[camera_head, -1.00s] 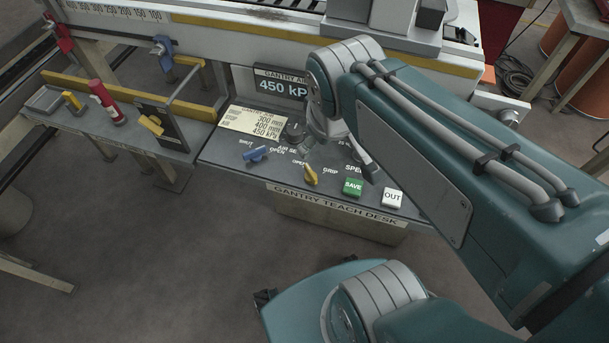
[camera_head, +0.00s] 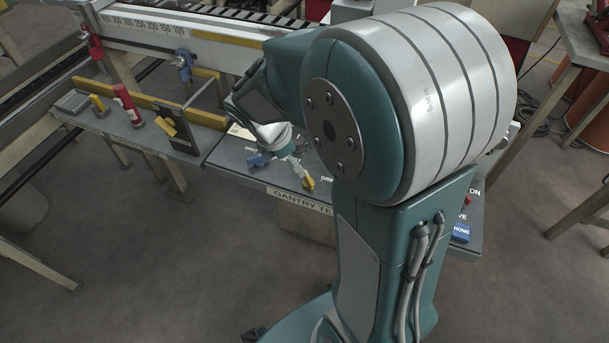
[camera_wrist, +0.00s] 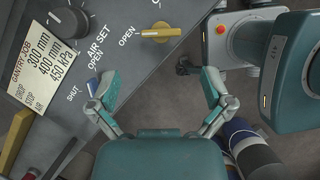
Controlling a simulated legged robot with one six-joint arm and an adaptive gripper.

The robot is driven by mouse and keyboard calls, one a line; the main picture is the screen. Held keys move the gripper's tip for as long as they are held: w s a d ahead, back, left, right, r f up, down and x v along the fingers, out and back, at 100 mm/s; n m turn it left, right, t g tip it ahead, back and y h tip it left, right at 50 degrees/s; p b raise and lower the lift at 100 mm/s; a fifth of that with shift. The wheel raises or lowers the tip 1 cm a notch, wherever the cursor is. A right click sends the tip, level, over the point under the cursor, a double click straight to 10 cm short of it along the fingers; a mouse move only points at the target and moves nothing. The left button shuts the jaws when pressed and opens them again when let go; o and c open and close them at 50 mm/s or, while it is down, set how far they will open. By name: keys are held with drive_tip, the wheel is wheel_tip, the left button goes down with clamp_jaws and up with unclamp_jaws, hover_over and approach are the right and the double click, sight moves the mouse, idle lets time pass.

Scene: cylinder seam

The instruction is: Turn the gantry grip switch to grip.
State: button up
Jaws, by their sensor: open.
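The yellow grip switch (camera_head: 308,183) is on the grey gantry teach desk (camera_head: 235,157), partly beside my gripper. In the wrist view the yellow switch (camera_wrist: 160,33) lies near the top centre, its handle crosswise with one end towards the word OPEN. The GRIP mark is not readable there; in the head view only part of it shows beside my arm. My gripper (camera_wrist: 160,84) is open and empty, with its fingers apart and the switch beyond the fingertips, roughly centred between them. In the head view my gripper (camera_head: 298,170) is low over the desk, close to the switch.
A blue switch (camera_head: 256,160) sits left of the yellow one. A black knob (camera_wrist: 68,21) and a job card (camera_wrist: 40,65) are on the desk. A blue HOME button (camera_head: 461,233) shows at right. My arm hides much of the desk. A side shelf holds a red cylinder (camera_head: 127,104).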

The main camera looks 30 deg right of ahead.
sight(308, 177)
drive_tip(key=x, duration=0.8)
drive_tip(key=c, duration=1)
